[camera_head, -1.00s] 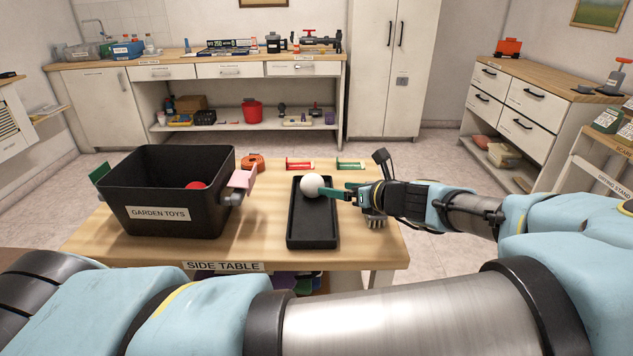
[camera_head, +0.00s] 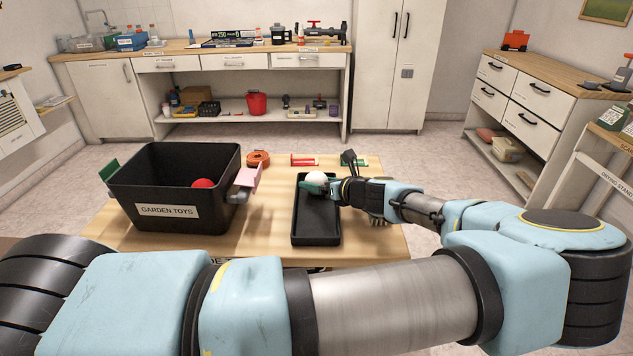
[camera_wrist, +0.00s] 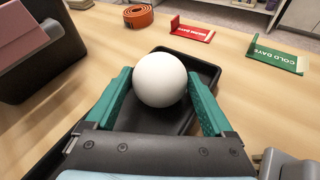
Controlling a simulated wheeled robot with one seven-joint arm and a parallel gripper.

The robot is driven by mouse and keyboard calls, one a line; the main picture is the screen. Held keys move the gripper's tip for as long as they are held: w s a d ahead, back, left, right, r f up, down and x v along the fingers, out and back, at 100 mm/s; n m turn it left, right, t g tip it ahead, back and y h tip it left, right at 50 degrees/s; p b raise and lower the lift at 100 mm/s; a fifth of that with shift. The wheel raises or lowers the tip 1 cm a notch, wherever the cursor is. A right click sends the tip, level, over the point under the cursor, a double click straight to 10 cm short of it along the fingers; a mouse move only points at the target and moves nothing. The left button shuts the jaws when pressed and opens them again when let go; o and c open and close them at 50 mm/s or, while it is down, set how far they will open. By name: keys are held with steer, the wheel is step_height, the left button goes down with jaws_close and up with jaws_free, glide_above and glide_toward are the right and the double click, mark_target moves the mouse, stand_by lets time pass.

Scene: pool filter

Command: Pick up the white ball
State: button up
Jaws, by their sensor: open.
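The white ball (camera_head: 316,181) rests in the far part of the black tray (camera_head: 316,239) on the side table. In the wrist view the ball (camera_wrist: 160,80) lies between the two green fingers of my gripper (camera_wrist: 161,88). The fingers are open, one on each side of the ball, with the ball reaching a little past their tips. I cannot tell whether either finger touches it. In the head view my gripper (camera_head: 321,186) comes in from the right and partly hides the ball.
The black garden toys bin (camera_head: 128,190), with a red ball (camera_head: 203,183) inside, stands left of the tray. An orange coil (camera_head: 258,158), a red card holder (camera_head: 304,160) and a green card holder (camera_wrist: 278,57) stand behind the tray. Bare tabletop lies between bin and tray.

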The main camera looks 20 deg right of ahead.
mark_target(319, 176)
steer(key=c, duration=1)
steer(key=shift+r, duration=0.15)
step_height(319, 176, up, 10)
steer(key=shift+f+b, duration=0.1)
steer(key=shift+b, duration=0.85)
steer(key=shift+s, duration=0.1)
